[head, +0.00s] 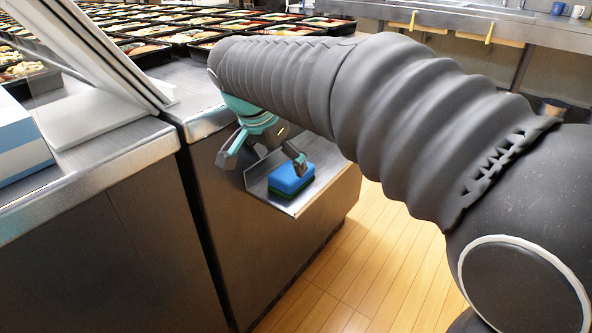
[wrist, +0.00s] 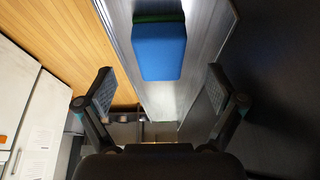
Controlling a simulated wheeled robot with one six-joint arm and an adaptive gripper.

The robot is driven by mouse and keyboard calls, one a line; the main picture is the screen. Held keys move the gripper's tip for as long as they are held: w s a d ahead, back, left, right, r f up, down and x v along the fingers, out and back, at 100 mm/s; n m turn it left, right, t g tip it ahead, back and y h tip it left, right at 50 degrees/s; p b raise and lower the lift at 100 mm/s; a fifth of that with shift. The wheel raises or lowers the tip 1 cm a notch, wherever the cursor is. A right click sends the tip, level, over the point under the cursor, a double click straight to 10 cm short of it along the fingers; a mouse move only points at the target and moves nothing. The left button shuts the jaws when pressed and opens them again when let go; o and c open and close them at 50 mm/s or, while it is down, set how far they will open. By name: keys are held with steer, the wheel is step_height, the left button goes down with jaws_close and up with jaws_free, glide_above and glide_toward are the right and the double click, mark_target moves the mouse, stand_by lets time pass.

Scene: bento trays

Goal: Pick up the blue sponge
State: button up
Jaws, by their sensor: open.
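The blue sponge (head: 291,178) has a dark green underside and lies on a small metal ledge (head: 286,206) fixed to the counter's side. In the wrist view the sponge (wrist: 159,50) is ahead of the fingers, at the top middle. My gripper (head: 262,160) is open and empty. In the head view one finger is by the counter's side and the other overlaps the sponge's upper right edge; I cannot tell whether it touches. In the wrist view both fingers (wrist: 159,88) are spread wide, with the sponge in line with the gap between them.
The metal counter (head: 190,105) carries many black bento trays (head: 147,52) at the back. A blue and white box (head: 20,143) stands at the left. The ledge backs onto the counter's side panel. Wooden floor (head: 350,270) is open below and to the right.

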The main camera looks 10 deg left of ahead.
mark_target(291, 169)
steer(key=shift+w+d+f, duration=0.1)
steer(key=shift+w+d, duration=0.1)
steer(key=shift+w, duration=0.25)
steer(key=shift+w+d, duration=0.2)
steer(key=shift+w, duration=0.25)
steer(key=shift+b+x, duration=0.3)
steer(key=shift+x, duration=2.1)
steer(key=shift+f, duration=0.2)
steer(key=c, duration=1.1)
